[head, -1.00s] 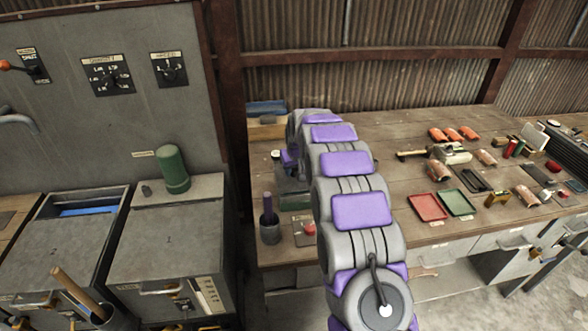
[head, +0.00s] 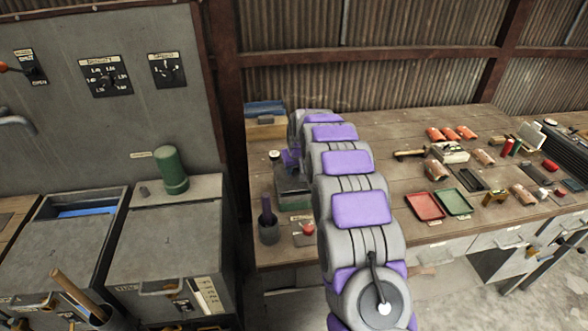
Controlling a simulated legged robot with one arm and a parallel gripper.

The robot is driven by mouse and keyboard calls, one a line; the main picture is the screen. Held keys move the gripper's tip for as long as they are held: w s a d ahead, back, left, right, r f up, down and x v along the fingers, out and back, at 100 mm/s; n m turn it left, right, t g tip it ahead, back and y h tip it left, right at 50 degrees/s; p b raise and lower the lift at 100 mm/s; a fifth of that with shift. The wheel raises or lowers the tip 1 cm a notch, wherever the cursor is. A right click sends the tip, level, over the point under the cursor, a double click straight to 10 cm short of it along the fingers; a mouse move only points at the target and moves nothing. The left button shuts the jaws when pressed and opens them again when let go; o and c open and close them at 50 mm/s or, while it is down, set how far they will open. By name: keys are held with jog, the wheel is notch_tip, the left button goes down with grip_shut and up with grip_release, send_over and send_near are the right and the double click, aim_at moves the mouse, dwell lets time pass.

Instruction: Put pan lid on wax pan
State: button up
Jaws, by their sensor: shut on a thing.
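My gripper (head: 291,158) shows only in part, as a small purple and grey shape at the far left of the workbench, beside my own arm. It is shut on what seems to be the pan lid, though its fingertips and the lid's outline are too small and covered to make out. Just below it stands a greenish-grey boxy pan (head: 294,199), likely the wax pan, with a dark grey top. My arm hides its right side. I cannot tell whether the lid touches the pan.
A dark cup with a purple-handled tool (head: 268,233) and a small red-topped item (head: 308,229) stand in front. A blue tray (head: 265,108) lies behind. Red (head: 425,206) and green (head: 453,202) trays lie right of my arm. Grey cabinets (head: 165,245) stand left.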

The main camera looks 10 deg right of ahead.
jog(key=shift+f, duration=0.7)
dwell(1.1)
jog(key=o, duration=0.7)
jog(key=shift+o, duration=0.4)
jog(key=o, duration=0.5)
jog(key=shift+r, duration=0.1)
jog(key=p+v, duration=0.3)
jog(key=v, duration=1.4)
jog(key=shift+a, duration=0.1)
